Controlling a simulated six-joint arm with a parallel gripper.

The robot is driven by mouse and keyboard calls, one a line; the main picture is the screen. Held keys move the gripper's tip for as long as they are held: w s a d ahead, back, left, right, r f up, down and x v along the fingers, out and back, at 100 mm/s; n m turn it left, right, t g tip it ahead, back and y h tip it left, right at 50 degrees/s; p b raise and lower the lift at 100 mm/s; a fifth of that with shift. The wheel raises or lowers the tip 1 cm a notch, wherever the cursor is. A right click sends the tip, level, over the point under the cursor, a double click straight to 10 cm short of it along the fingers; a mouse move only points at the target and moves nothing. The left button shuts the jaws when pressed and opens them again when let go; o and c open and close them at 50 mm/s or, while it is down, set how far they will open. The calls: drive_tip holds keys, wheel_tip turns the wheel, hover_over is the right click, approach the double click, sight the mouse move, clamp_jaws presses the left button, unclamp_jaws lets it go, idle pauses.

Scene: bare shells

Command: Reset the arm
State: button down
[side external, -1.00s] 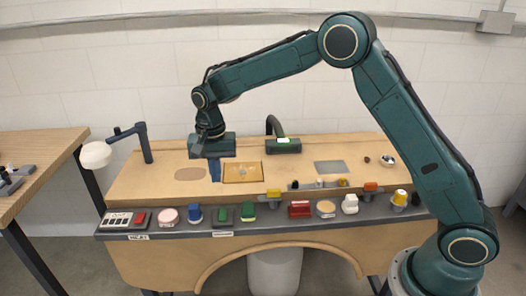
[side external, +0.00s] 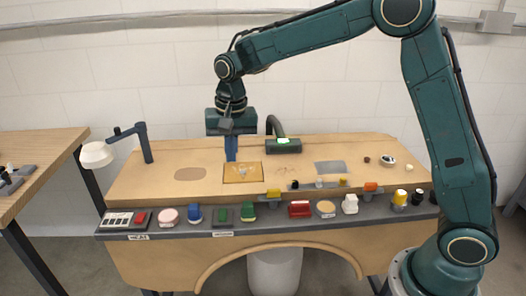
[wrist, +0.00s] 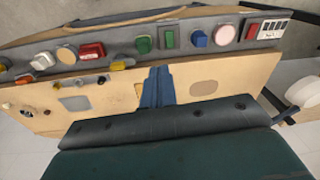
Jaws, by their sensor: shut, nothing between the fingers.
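My gripper (side external: 231,157) hangs pointing down above the back left of the wooden workbench (side external: 140,183). Its blue fingers are shut together with nothing between them. In the side view the fingertips appear just behind the yellow-brown tray (side external: 229,178); the height above the bench is hard to tell. In the wrist view the shut fingers (wrist: 157,88) point toward the bench. My arm comes in from the right, raised and bent.
A grey front ledge (side external: 180,226) carries several coloured blocks and buttons. A grey patch (side external: 331,167) and small items lie at the right.

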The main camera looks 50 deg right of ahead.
drive_tip(key=s+d+r+n+t, duration=0.1)
drive_tip(key=s+d+r+n, duration=0.15)
drive_tip(key=s+r, duration=0.5)
drive_tip(key=s+d+n+t, duration=0.1)
drive_tip(key=s+d+n, duration=0.1)
drive_tip(key=s, duration=0.9)
drive_tip(key=s+d+n+t, duration=0.2)
drive_tip(key=s+n, duration=0.1)
drive_tip(key=s, duration=0.9)
drive_tip(key=shift+d+r+t, duration=0.15)
drive_tip(key=shift+r+t, duration=0.15)
drive_tip(key=shift+r, duration=0.15)
